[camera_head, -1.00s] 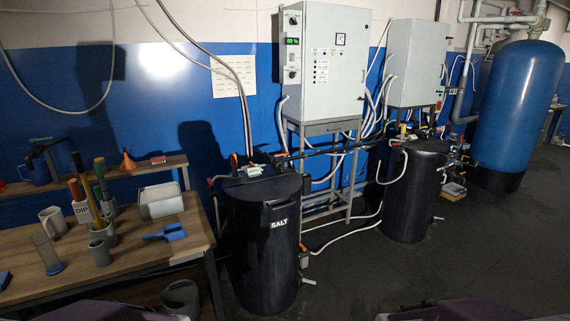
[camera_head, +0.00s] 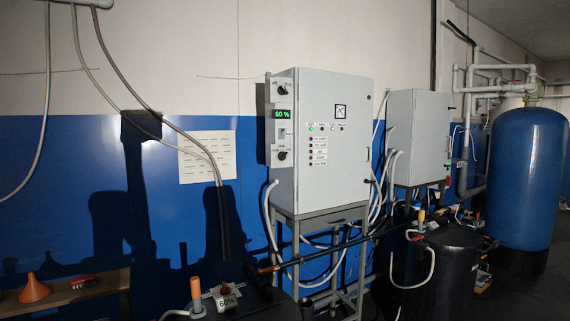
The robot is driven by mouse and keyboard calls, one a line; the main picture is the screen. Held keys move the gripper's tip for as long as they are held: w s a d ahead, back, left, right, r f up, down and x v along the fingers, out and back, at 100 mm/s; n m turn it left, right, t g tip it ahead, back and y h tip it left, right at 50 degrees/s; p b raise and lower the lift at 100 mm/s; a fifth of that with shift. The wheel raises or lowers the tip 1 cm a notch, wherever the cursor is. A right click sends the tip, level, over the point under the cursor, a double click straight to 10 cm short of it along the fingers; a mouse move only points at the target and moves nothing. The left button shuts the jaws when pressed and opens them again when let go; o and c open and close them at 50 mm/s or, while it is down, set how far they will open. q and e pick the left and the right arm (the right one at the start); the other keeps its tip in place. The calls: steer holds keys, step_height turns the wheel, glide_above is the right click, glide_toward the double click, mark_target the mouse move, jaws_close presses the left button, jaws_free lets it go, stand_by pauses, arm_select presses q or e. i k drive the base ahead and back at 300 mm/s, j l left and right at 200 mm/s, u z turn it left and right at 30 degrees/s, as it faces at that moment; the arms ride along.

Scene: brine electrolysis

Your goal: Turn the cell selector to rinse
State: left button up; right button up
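The grey control cabinet (camera_head: 333,150) stands on a metal frame in the middle of the view. Neither of my grippers is in view.
A second grey cabinet (camera_head: 417,137) stands to the right, with a big blue tank (camera_head: 528,180) beyond it. A black tank (camera_head: 450,265) stands below. Hoses hang around the cabinets. A shelf (camera_head: 60,297) with an orange funnel (camera_head: 34,290) is at lower left.

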mark_target(283, 156)
steer(key=i+l+u, duration=0.15)
steer(key=l, duration=0.2)
steer(key=i+l+u, duration=0.1)
steer(key=l, duration=0.25)
steer(key=i+l+u, duration=0.15)
steer(key=i+l, duration=0.15)
steer(key=i+l+u, duration=0.15)
steer(key=l, duration=0.3)
steer(key=i+l+u, duration=0.1)
steer(key=l, duration=0.3)
steer(key=i+l+u, duration=0.15)
steer(key=l, duration=0.25)
steer(key=l+u, duration=0.15)
steer(key=l, duration=0.3)
